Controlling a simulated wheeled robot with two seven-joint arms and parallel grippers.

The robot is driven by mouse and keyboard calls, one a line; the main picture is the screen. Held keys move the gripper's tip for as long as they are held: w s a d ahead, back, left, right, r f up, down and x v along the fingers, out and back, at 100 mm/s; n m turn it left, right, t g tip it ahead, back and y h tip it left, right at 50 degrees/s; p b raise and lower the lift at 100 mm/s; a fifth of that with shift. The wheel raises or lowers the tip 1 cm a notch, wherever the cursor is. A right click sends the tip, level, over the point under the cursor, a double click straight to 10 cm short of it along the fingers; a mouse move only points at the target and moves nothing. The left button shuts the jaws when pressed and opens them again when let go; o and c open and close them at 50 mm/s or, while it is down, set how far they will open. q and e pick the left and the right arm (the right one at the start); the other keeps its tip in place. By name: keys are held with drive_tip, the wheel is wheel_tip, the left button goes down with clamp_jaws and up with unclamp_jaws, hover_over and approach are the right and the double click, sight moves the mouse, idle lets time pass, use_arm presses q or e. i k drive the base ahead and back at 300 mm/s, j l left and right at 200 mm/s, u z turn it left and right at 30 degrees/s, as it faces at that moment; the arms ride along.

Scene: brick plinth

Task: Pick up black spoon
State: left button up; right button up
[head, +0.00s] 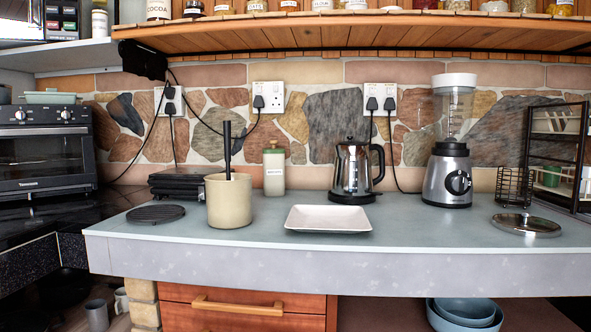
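A black handle (227,145), which looks like the black spoon, stands upright in a beige round crock (229,208) on the counter, left of centre. Its lower end is hidden inside the crock. Neither of my grippers shows in the head view.
A white square plate (328,219) lies right of the crock. A kettle (351,172), blender (449,170) and metal lid (526,225) are farther right. A wooden shelf (340,36) hangs above.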

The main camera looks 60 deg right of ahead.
sight(227, 134)
drive_tip(key=z, duration=1.75)
